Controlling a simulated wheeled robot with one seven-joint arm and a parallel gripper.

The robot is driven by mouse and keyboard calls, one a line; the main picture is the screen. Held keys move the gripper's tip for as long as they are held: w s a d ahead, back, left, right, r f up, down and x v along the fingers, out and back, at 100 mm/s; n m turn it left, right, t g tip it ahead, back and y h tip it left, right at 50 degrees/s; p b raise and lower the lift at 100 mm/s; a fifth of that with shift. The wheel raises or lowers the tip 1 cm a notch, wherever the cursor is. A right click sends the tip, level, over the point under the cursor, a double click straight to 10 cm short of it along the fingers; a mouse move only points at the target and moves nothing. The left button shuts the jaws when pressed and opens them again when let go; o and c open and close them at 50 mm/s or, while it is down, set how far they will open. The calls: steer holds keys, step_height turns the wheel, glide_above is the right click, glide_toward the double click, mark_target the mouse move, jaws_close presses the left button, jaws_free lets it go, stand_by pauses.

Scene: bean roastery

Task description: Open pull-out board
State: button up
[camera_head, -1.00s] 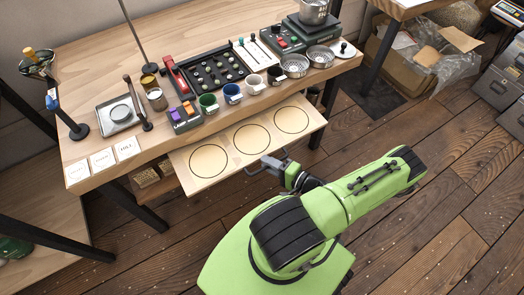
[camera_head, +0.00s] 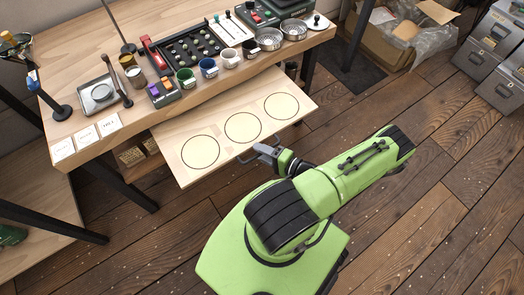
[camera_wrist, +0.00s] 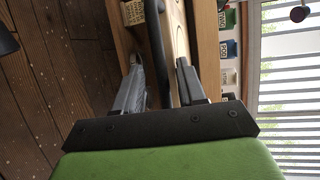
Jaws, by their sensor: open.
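In the wrist view the handle (camera_wrist: 155,45) runs between the two fingers of my gripper (camera_wrist: 160,75). The fingers stand apart, one on each side of the bar. Whether a finger touches the bar is hard to tell.
Dark table legs (camera_head: 120,185) stand beneath. Cardboard boxes (camera_head: 395,40) and grey cabinets (camera_head: 490,50) are at the right. The wooden floor in front is clear.

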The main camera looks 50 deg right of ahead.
steer(key=shift+w+r, duration=0.1)
steer(key=shift+r, duration=0.05)
stand_by(0.3)
steer(key=shift+s+d+r, duration=0.1)
steer(key=shift+s, duration=0.2)
steer(key=p+v, duration=0.2)
steer(key=v, duration=1.3)
steer(key=shift+s, duration=0.1)
